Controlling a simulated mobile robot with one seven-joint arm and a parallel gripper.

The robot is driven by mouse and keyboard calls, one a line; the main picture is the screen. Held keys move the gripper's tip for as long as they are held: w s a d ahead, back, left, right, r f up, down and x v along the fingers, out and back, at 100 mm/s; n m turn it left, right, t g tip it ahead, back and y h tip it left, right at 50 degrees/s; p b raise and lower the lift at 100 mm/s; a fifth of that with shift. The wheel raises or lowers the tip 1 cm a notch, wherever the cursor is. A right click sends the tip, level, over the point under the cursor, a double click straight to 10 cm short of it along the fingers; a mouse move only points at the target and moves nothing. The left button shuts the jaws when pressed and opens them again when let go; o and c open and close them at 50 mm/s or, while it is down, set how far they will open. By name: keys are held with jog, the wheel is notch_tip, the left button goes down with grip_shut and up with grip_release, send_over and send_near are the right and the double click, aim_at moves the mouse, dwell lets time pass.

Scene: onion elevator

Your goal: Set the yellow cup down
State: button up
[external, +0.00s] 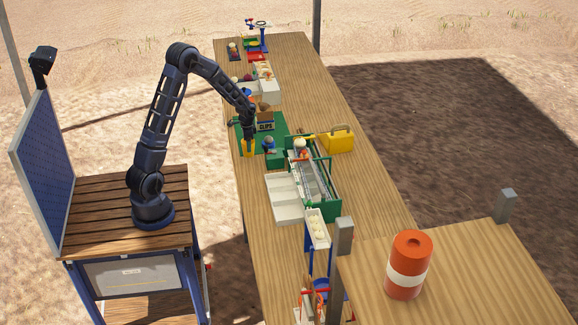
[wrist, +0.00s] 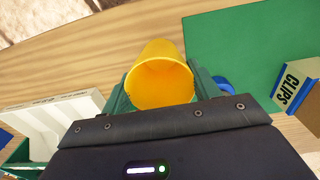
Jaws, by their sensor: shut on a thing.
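My gripper (external: 248,138) is shut on the yellow cup (external: 249,149), with one green finger on each side of it. The wrist view shows the cup (wrist: 161,82) between the fingers (wrist: 160,92), its open mouth towards the camera and its inside empty. In the external view the cup is at the near left of the green mat (external: 274,127). In the wrist view the mat (wrist: 245,45) is to the right and bare wood lies behind the cup. I cannot tell whether the cup's base touches the table. The gripper partly hides the cup.
The CLIPS box (external: 265,118) stands on the mat; it is at the right in the wrist view (wrist: 296,88). A small figure (external: 269,146) is right of the cup. White trays (external: 285,210), a green-framed conveyor (external: 318,180) and a yellow case (external: 336,139) are nearby.

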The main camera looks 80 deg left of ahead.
aim_at(247, 155)
jog(key=shift+f, duration=1.75)
jog(key=shift+f, duration=0.15)
jog(key=o, duration=1)
jog(key=shift+c, duration=0.2)
